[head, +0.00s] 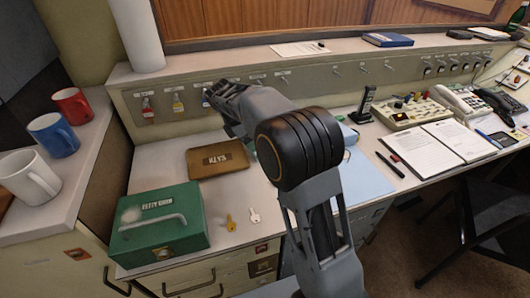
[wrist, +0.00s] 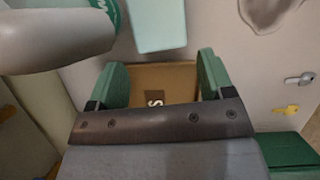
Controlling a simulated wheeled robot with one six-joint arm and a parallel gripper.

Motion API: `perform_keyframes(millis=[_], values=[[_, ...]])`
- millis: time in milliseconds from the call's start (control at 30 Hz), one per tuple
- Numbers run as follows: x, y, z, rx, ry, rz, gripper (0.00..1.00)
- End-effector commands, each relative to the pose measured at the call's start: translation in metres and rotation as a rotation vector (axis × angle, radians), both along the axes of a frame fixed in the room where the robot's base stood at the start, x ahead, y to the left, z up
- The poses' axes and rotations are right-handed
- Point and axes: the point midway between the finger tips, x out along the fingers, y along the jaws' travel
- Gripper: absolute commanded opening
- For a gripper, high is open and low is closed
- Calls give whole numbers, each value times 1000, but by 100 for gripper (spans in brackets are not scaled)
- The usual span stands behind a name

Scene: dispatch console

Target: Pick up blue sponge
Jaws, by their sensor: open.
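A pale blue-green block (wrist: 158,25), which looks like the blue sponge, lies at the top edge of the wrist view, partly cut off. It is beyond my gripper's fingertips and apart from them. In the head view my arm covers much of the desk there; a small pale blue edge (head: 350,134) shows just right of the arm, and I cannot tell whether it is the sponge. My gripper (wrist: 163,80) is open, with green pads and nothing held between them. The brown keys tray (wrist: 160,75) shows between its fingers, below. In the head view my gripper (head: 218,96) is near the back panel.
The brown keys tray (head: 218,160) lies left of my arm. A green box (head: 160,225) and two keys (head: 243,218) are nearer. Mugs (head: 52,134) stand at left. A light blue sheet (head: 368,180), an open binder (head: 445,148) and phones (head: 460,100) are at right.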

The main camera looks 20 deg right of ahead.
Motion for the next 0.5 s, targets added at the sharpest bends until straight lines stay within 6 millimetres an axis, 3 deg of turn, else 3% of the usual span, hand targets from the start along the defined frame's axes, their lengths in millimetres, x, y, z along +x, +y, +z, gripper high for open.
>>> perform_keyframes(millis=[167,500], values=[[0,-3,-9,0,1,-1,74],[2,-20,-49,1,2,-2,74]])
